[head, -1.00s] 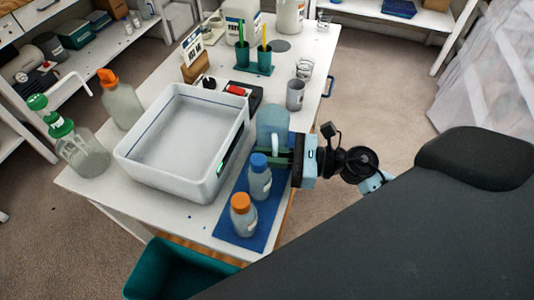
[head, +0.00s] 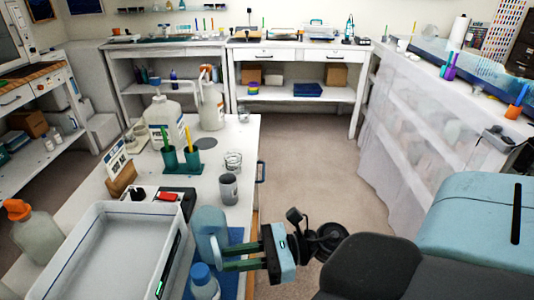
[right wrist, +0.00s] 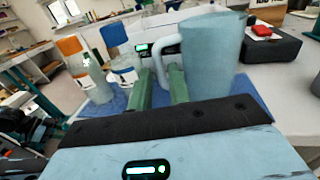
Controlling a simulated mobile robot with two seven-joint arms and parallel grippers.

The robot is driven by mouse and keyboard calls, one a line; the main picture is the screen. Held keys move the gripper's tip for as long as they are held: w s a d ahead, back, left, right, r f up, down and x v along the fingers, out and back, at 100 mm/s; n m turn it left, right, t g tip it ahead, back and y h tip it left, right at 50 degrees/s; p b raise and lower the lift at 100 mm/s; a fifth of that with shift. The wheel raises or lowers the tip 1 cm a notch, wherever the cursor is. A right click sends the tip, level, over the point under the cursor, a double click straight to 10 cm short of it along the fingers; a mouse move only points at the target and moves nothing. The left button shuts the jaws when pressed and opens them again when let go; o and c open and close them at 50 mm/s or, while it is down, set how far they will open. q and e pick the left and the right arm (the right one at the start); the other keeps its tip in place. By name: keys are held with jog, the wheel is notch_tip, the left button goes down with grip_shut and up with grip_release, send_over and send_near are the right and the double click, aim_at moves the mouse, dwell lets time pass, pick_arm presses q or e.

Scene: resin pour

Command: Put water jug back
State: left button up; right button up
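The translucent blue water jug (head: 208,226) stands upright on the blue mat (head: 236,238), right of the white tub. In the right wrist view the jug (right wrist: 214,60) is close, its pale handle (right wrist: 165,48) turned toward my fingers. My right gripper (head: 228,258) comes in from the right, low beside the jug. Its two green fingers (right wrist: 160,78) are apart, with the handle at or just beyond the gap between their tips; I cannot tell whether they touch it. My left gripper is not in view.
A blue-capped bottle (head: 204,283) stands just in front of the jug. The white tub (head: 105,250) is close on its left, a grey cup (head: 228,188) behind it. An orange-capped bottle (right wrist: 72,58) shows in the wrist view. Floor (head: 300,170) right of the table is clear.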

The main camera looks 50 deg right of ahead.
jog(key=b+v, duration=0.1)
jog(key=v, duration=0.5)
jog(key=shift+s+d, duration=0.25)
jog(key=s+f+m+t+h, duration=0.25)
jog(key=f+m+h, duration=0.5)
jog(key=m, duration=0.85)
jog(key=s+f+m+t+h, duration=0.2)
jog(key=s+f+m+h, duration=0.2)
jog(key=f+m, duration=0.85)
jog(key=s+a+f+m+g, duration=0.4)
jog(key=s+f+m, duration=0.1)
jog(key=s+m, duration=0.3)
jog(key=s+a+f+m+g, duration=0.4)
jog(key=s+m, duration=0.4)
jog(key=s, duration=0.2)
jog(key=shift+a+f+m+g+h, duration=0.35)
jog(key=shift+a+f+h, duration=0.1)
jog(key=shift+a+f, duration=0.1)
jog(key=shift+d, duration=0.1)
